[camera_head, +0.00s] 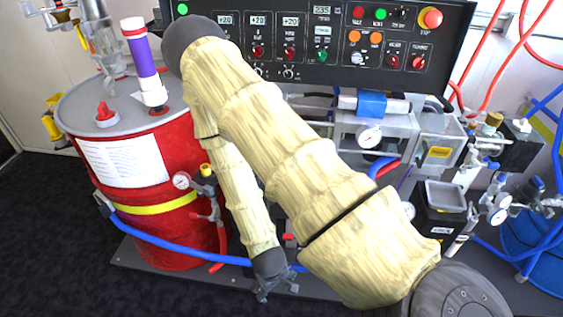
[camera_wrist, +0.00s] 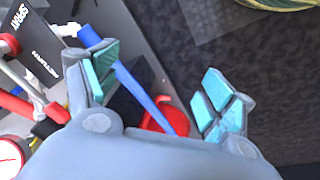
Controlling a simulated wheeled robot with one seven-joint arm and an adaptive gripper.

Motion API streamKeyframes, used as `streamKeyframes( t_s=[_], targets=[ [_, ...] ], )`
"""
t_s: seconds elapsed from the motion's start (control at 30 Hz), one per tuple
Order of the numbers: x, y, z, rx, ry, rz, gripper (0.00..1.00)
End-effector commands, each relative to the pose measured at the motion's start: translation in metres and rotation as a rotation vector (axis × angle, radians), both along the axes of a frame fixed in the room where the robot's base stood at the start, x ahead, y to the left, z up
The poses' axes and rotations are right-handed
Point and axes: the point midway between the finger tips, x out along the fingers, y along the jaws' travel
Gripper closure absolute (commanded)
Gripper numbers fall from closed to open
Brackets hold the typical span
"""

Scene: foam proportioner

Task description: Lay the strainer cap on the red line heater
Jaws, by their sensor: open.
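My gripper (camera_head: 275,288) hangs low in front of the machine, near the base plate. Its two teal-padded fingers are spread in the wrist view (camera_wrist: 158,86), with nothing between the pads. A round red part with a raised handle (camera_wrist: 170,116), which looks like the strainer cap, lies beyond and between the fingers. My palm hides its lower part. I cannot pick out this cap in the head view. The red line heater cannot be made out for certain; my arm covers much of the machine's middle.
A blue hose (camera_wrist: 136,92) runs beside the red part; it also crosses low behind my gripper (camera_head: 185,248). A red drum (camera_head: 190,225) stands at left. Gauges and valves (camera_head: 500,205) crowd the right. Dark floor (camera_head: 50,240) is clear at left.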

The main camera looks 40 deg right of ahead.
Motion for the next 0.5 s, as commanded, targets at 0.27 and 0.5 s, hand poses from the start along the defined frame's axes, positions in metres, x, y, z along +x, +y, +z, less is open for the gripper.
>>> streamKeyframes(
  t_s=[0.27,0.5],
  targets=[
    [-0.08,0.046,-0.029,0.118,0.071,0.048,0.17],
    [-0.095,0.056,-0.032,0.147,0.082,0.052,0.17]
  ],
)
